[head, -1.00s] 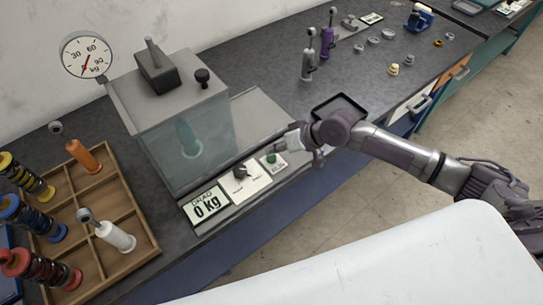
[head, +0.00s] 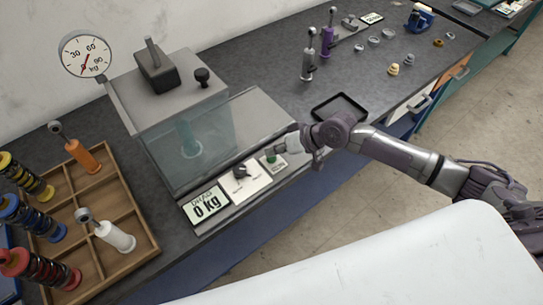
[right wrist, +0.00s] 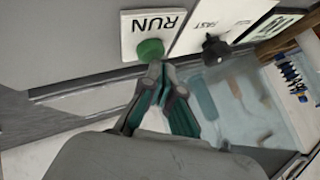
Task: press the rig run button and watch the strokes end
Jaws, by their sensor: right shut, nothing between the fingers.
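The green RUN button (head: 270,157) sits on a white plate on the front ledge of the rig (head: 185,120). It also shows in the right wrist view (right wrist: 150,49), labelled RUN. My right gripper (head: 286,150) is shut and empty, with its fingertips (right wrist: 160,70) right beside the button. I cannot tell whether they touch it. A teal cylinder (head: 188,138) stands inside the rig's clear chamber. My left gripper is not in view.
A knob plate (head: 247,184) lies just left of the button. A wooden compartment tray (head: 128,208) holds an orange and a white damper. Spring units (head: 40,225) stand at the left. A black tray (head: 340,106) lies behind my right wrist.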

